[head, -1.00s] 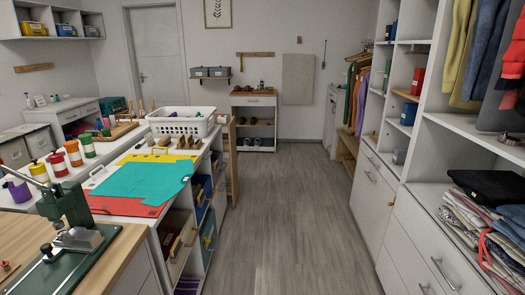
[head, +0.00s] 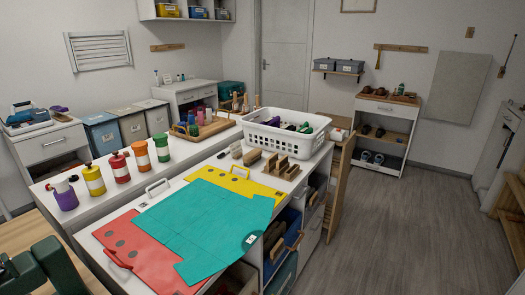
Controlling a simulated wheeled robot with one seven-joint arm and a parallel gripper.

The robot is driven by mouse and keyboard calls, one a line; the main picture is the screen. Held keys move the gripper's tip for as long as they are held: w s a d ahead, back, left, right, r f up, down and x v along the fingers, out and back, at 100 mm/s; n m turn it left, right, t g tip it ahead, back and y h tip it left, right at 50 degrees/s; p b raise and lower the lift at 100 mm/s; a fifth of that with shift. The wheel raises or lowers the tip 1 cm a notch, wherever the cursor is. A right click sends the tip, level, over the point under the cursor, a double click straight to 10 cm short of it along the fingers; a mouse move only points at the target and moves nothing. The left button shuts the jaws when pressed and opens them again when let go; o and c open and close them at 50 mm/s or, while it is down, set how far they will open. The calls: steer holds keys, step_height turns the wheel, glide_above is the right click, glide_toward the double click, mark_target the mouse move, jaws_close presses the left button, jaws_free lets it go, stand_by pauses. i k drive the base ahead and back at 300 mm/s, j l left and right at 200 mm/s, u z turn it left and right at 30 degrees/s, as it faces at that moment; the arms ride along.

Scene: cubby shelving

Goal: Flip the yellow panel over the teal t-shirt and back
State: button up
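The teal t-shirt (head: 208,225) lies spread flat over a folding board on the white counter, its near corner and right edge hanging over the board. A red panel (head: 140,248) lies at the near left, partly under the shirt, with a red handle (head: 118,259). A white handle (head: 157,187) stands at the left side. My gripper is not in view.
A white basket (head: 287,131) and wooden blocks (head: 278,167) stand beyond the board. Several colored bottles (head: 118,167) line the counter's left. A dark green device (head: 45,270) stands at the near left. Open floor (head: 400,220) lies to the right.

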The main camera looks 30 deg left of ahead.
mark_target(246, 188)
steer(key=i+u, duration=0.1)
steer(key=i, duration=0.45)
steer(key=i+l+u, duration=0.1)
steer(key=i, duration=0.45)
steer(key=i+l+u, duration=0.1)
steer(key=i, duration=0.45)
steer(key=i+l+u, duration=0.3)
steer(key=i, duration=0.15)
steer(key=i+l+u, duration=0.15)
steer(key=i+u, duration=0.15)
steer(key=i, duration=0.7)
